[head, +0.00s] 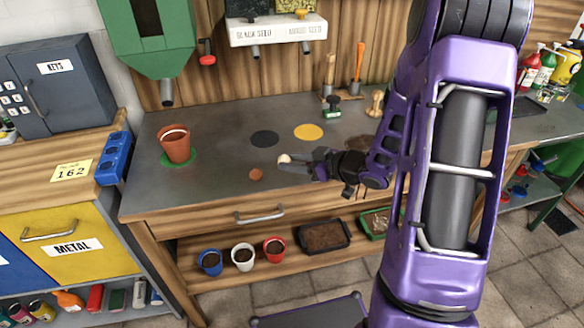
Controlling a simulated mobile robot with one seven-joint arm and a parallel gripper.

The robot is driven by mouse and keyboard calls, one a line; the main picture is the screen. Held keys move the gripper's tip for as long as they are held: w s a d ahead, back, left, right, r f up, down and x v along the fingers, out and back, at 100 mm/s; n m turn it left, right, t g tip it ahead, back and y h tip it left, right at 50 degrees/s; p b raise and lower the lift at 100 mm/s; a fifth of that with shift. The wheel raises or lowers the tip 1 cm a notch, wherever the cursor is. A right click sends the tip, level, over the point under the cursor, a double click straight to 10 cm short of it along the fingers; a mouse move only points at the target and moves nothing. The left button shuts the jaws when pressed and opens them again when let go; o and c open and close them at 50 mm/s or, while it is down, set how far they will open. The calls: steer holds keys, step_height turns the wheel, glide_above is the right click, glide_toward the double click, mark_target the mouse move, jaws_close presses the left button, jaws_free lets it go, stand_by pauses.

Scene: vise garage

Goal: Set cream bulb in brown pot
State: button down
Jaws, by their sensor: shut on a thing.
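The cream bulb (284,158) is small and pale, at the tips of my gripper (288,162). My gripper is shut on it and holds it over the front part of the grey bench top. The height above the bench is hard to tell. The brown pot (175,147) stands upright on a green disc (192,160) at the left of the bench, to the left of my gripper and apart from it. Its inside is only partly visible. My purple arm comes in from the right and hides part of the bench.
A small brown-orange round thing (256,175) lies on the bench left of my gripper. Black (264,138) and yellow (308,132) discs lie flat behind. A green hopper (158,35) and seed dispenser (278,30) hang above. Blue, white and red pots stand on the shelf below.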

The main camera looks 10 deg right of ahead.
step_height(320, 180, up, 7)
steer(key=p, duration=0.1)
steer(key=shift+f, duration=0.1)
